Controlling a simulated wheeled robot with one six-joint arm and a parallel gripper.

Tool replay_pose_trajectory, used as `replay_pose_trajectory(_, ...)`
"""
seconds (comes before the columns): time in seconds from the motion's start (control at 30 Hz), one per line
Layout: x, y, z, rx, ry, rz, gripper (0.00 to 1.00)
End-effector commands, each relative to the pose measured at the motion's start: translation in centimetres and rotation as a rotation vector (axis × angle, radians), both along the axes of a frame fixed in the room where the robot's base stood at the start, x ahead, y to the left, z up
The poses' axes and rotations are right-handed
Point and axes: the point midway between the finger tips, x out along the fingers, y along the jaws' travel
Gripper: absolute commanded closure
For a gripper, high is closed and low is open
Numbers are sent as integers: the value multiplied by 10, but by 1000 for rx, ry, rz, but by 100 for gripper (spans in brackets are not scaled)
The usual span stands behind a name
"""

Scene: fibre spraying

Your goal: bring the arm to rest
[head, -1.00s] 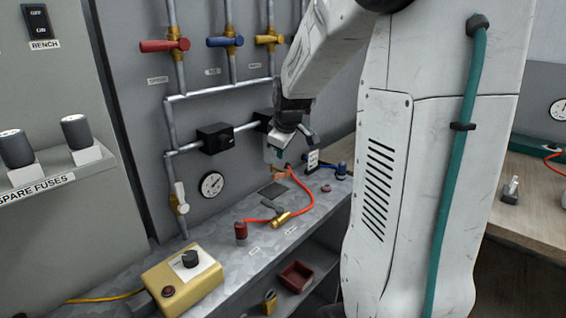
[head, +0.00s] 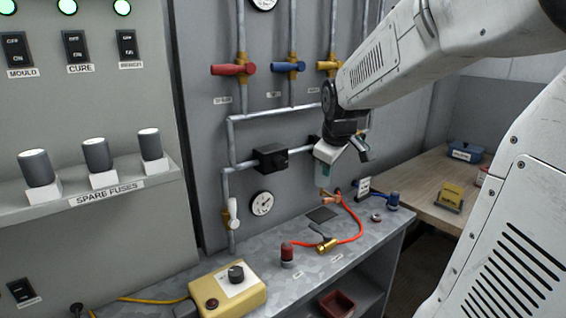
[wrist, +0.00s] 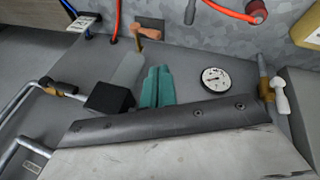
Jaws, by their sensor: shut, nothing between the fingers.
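My gripper (head: 324,172) hangs at the end of my arm, in front of the grey pipe panel and above the metal bench (head: 265,262). Its white body points down and hides part of the pipework. In the wrist view its teal fingers (wrist: 156,86) lie side by side, shut with nothing between them. My arm reaches in from the upper right of the head view, bent down at the wrist. The gripper is apart from the bench top.
Red (head: 233,69) and blue (head: 288,67) valve handles, a black box (head: 270,158) and a gauge (head: 262,203) are on the panel. An orange hose (head: 356,228) and a yellow control box (head: 228,291) are on the bench. A wooden table (head: 425,183) stands right.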

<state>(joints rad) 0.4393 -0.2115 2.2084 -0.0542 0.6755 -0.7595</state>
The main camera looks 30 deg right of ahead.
Motion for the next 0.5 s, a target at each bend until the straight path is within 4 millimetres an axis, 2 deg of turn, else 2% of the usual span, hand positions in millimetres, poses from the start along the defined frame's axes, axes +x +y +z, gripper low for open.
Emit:
replay_pose_trajectory(0.2,0,0,0,5,-1,-9,100)
replay_pose_trajectory(0.3,-5,2,-4,41,13,-66,100)
replay_pose_trajectory(0.37,-17,8,-14,89,49,-131,100)
replay_pose_trajectory(0.4,-30,14,-20,127,78,-188,100)
replay_pose_trajectory(0.5,-65,47,-27,208,142,-306,100)
